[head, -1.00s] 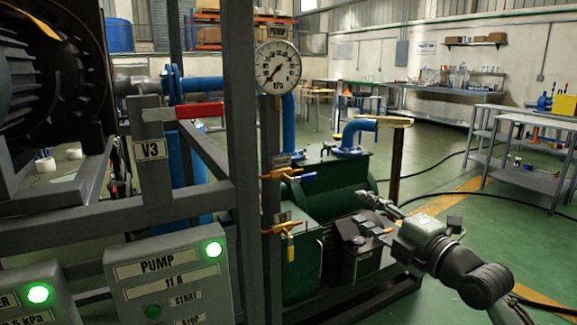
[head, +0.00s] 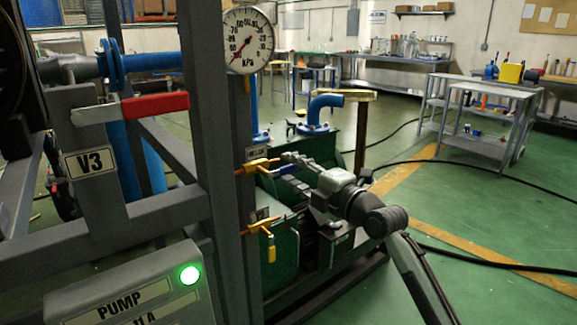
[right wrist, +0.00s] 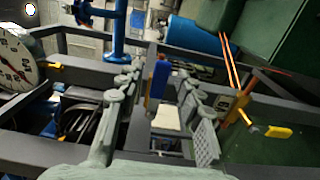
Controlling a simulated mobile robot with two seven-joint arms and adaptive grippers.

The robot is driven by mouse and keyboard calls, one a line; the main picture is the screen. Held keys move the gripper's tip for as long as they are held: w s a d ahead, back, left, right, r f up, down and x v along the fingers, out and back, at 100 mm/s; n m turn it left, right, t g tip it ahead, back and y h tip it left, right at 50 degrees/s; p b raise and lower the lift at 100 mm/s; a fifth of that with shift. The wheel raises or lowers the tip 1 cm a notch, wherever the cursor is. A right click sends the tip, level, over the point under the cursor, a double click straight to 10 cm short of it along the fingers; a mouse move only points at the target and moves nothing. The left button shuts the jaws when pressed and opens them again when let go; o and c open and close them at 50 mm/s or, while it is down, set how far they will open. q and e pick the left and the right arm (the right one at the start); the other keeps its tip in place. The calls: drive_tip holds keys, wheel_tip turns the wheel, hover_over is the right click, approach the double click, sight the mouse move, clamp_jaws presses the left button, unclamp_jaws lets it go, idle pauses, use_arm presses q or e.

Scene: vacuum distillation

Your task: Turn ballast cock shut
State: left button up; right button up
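Two small brass cocks are on the grey frame post in the head view. The upper cock (head: 257,166) has a blue handle (head: 287,169), and the lower cock (head: 260,226) has a yellow handle (head: 271,248) hanging down. Their tags are too small to read, so I cannot tell which is the ballast cock. My right gripper (head: 292,162) is at the upper cock's handle. In the right wrist view the blue handle (right wrist: 158,80) stands between the two open fingers, with gaps visible on both sides. The yellow handle (right wrist: 278,131) is off to the right. My left gripper is out of view.
A round kPa gauge (head: 249,40) is above the cocks. A red-handled V3 valve (head: 155,105) and a pump box (head: 130,297) with a lit green lamp are at left. The green pump (head: 338,150) stands behind the gripper. Open floor lies to the right.

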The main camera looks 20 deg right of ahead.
drive_tip(key=shift+w+a, duration=0.25)
drive_tip(key=shift+w, duration=0.35)
clamp_jaws()
